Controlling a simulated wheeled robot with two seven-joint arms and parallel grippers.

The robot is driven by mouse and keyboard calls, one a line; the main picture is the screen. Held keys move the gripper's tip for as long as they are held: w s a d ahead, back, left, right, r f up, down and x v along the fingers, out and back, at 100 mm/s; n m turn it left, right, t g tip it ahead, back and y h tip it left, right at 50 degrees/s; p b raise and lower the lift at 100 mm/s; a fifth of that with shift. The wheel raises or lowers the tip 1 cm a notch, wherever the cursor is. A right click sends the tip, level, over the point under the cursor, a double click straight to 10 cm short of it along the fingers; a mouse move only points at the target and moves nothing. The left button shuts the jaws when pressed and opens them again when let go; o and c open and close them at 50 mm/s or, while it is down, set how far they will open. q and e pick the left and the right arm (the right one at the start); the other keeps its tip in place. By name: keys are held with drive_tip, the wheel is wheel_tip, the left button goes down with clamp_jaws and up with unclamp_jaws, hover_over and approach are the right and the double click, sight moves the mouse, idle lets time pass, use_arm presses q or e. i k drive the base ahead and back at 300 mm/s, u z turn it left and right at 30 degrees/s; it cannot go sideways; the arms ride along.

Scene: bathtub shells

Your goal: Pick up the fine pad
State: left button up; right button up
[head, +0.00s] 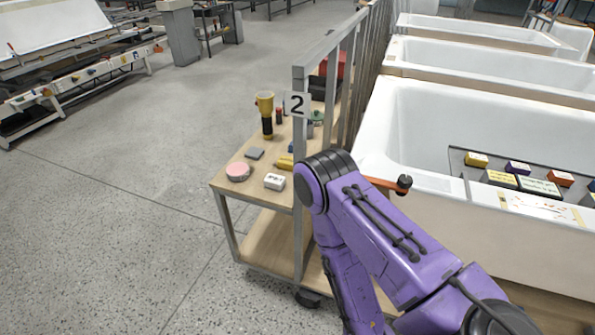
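Small items lie on the wooden top of a cart (226,181) marked with a "2" sign. Among them are a flat grey pad (254,154), a round pink pad or disc (237,172) at the front left corner, and a white block (274,181) with dark marks. I cannot read any label that tells which one is the fine pad. My purple right arm bends in front of the cart's right side and hides part of it. Neither gripper shows in the head view, and nothing is seen held.
A yellow-topped flashlight (266,115) stands farther back on the cart. A metal post (299,210) and railing run along its right side. White bathtub shells (480,110) stand to the right, one with a dark tray (456,160) of coloured blocks.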

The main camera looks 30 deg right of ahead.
sight(275, 182)
drive_tip(key=z, duration=0.7)
drive_tip(key=i, duration=0.65)
drive_tip(key=z, duration=0.8)
